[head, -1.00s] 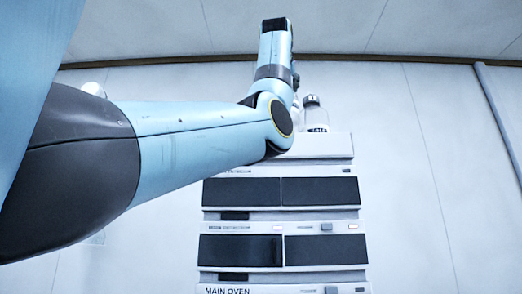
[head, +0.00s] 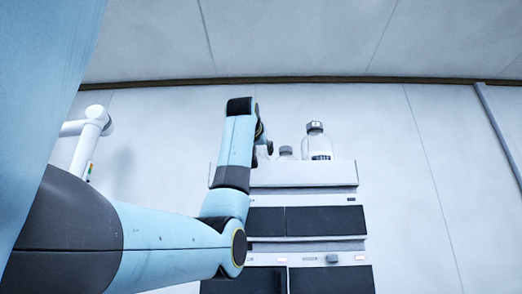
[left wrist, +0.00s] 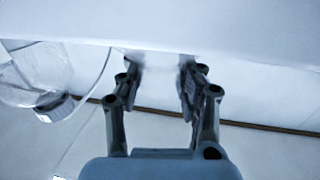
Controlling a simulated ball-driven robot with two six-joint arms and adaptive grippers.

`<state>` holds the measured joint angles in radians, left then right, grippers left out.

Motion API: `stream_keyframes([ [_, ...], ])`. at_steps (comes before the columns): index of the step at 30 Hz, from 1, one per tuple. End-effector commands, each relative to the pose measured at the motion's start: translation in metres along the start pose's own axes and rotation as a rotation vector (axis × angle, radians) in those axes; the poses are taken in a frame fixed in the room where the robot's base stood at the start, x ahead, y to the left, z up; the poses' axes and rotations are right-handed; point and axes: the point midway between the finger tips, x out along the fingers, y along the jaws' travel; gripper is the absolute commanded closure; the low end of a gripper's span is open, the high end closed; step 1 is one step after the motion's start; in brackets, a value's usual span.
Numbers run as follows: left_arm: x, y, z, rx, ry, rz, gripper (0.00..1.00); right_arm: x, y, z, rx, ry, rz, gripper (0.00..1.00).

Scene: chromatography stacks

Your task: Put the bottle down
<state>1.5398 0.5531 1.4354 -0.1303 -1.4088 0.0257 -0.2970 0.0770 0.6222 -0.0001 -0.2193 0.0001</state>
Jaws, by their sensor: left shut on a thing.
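My left gripper (head: 262,142) is at the top of the instrument stack, partly hidden behind my arm in the head view. In the left wrist view, its two fingers (left wrist: 160,85) are closed around a pale, see-through thing (left wrist: 160,75), which looks like a bottle; its outline is faint. It is close to a white surface (left wrist: 200,30); I cannot tell whether it touches it. A clear bottle with a grey cap and white label (head: 318,146) stands upright on the stack. A smaller capped bottle (head: 286,153) is between it and the gripper. My right gripper is not in view.
The white-and-dark instrument stack (head: 305,174) bears the bottles on its top tray. A white jointed device (head: 92,130) stands at the left.

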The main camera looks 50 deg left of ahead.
Motion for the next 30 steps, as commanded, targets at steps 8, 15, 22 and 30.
stream_keyframes([
  [8,0.000,0.000,0.003,0.000,0.001,0.000,1.00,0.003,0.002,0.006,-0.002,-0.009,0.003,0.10],
  [15,0.000,0.000,0.003,0.000,-0.002,0.000,0.41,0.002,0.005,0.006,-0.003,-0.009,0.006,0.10],
  [22,0.000,0.000,0.002,0.000,-0.002,0.000,0.41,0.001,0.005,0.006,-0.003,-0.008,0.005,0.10],
  [30,-0.036,0.001,0.004,-0.002,0.004,0.001,0.41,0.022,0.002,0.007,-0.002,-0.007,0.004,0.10],
])
